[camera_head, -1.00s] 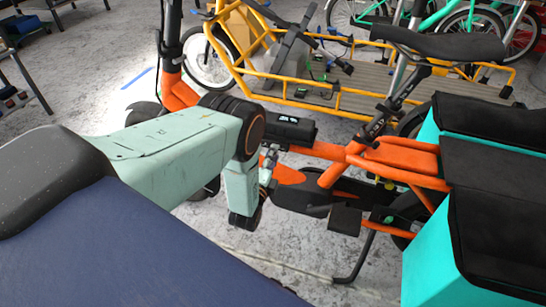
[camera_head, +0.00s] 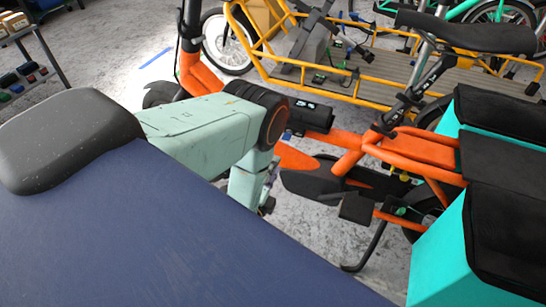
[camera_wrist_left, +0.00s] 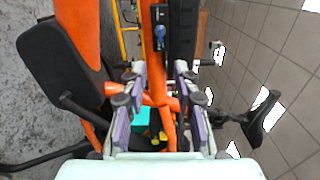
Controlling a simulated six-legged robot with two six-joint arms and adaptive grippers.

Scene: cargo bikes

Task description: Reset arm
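My left arm, pale green with a dark joint, reaches in from the left in the head view. Its left gripper (camera_head: 268,190) hangs beside the orange cargo bike (camera_head: 340,145) and is partly hidden by the arm. In the left wrist view the gripper (camera_wrist_left: 159,75) has its two purple-padded fingers apart, with nothing held between them. The orange frame (camera_wrist_left: 155,98) lies beyond the fingers; I cannot tell whether they touch it. My right gripper is in neither view.
A black box (camera_head: 309,114) sits on the orange frame. Teal panniers with black tops (camera_head: 505,130) stand at the right. A yellow cargo bike (camera_head: 340,85) stands behind. A shelf with small items (camera_head: 28,75) is at the far left. Bare floor (camera_head: 125,50) shows between.

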